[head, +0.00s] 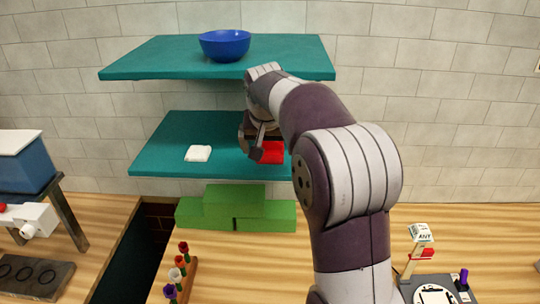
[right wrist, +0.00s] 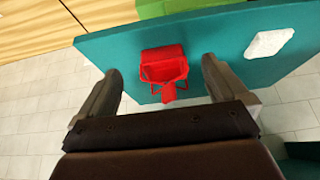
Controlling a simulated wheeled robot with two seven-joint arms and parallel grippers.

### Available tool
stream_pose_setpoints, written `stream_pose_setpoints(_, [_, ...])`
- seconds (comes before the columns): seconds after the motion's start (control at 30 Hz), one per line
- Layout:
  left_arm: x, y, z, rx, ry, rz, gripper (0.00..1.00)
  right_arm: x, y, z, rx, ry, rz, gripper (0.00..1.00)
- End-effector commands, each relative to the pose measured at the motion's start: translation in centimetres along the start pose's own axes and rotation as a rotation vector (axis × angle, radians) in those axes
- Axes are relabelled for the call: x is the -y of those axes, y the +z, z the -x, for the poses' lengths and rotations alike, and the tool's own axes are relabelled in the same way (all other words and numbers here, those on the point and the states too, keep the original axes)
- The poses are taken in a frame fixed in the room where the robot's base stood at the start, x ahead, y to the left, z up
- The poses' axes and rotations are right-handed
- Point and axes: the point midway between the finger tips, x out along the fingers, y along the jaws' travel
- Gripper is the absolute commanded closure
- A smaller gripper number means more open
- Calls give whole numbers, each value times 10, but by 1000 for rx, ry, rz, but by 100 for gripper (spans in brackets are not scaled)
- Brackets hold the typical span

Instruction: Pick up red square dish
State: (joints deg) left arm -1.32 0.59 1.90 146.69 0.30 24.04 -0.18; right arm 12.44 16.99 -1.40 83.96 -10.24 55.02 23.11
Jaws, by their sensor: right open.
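The red square dish (head: 271,153) sits on the teal middle shelf (head: 155,157), near its right end, in the head view. My right gripper (head: 257,150) is at the dish, and my arm hides part of that area. In the right wrist view the dish (right wrist: 162,65) shows whole, with a small red tab or handle towards me. The two fingers of my right gripper (right wrist: 165,88) stand apart on either side of the dish, open and empty. Whether they touch it I cannot tell. My left gripper is not in view.
A white square item (head: 198,153) lies on the same shelf, left of the dish; it also shows in the right wrist view (right wrist: 268,43). The upper teal shelf (head: 150,60), bearing a blue bowl (head: 225,45), overhangs. Green blocks (head: 235,208) stand below.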

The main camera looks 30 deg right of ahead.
Motion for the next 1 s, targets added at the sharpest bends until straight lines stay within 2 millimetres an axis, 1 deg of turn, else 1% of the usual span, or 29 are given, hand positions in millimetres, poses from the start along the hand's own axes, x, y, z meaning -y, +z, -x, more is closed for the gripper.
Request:
stream_pose_setpoints(0.03, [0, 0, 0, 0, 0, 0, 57, -3, -20, -10, -18, 3, -3, 0])
stream_pose_setpoints(0.07, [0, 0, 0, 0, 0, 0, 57, -4, -29, -13, -29, 3, -2, 0])
stream_pose_setpoints(0.1, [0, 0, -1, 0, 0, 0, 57, -5, -37, -18, -38, 4, 0, 0])
stream_pose_setpoints(0.17, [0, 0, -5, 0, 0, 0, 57, -6, -42, -26, -46, 4, 0, 0])
stream_pose_setpoints(0.23, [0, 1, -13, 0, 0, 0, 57, -6, -42, -38, -48, 4, 1, 0])
stream_pose_setpoints(0.3, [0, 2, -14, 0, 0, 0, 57, -6, -43, -46, -47, 4, 1, 0])
stream_pose_setpoints(0.37, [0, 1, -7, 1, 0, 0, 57, -4, -46, -52, -45, 4, 2, 0])
stream_pose_setpoints(0.47, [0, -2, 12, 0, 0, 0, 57, -1, -48, -67, -42, 5, 4, 0])
stream_pose_setpoints(0.5, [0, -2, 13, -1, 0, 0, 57, -1, -47, -76, -44, 5, 2, 0])
stream_pose_setpoints(0.6, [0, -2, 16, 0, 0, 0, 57, -1, -47, -89, -47, 4, 2, 0])
stream_pose_setpoints(0.7, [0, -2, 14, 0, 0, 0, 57, -1, -46, -94, -48, 3, 2, 0])
stream_pose_setpoints(0.83, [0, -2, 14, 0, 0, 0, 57, -1, -46, -94, -48, 3, 2, 0])
stream_pose_setpoints(0.87, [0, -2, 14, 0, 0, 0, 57, -1, -46, -94, -48, 3, 2, 10])
stream_pose_setpoints(0.9, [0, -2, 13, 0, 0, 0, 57, -1, -46, -94, -48, 3, 2, 23])
stream_pose_setpoints(0.97, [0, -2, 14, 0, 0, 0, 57, -1, -46, -94, -48, 3, 2, 42])
stream_pose_setpoints(1.0, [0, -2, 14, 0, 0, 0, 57, -1, -46, -94, -48, 3, 2, 55])
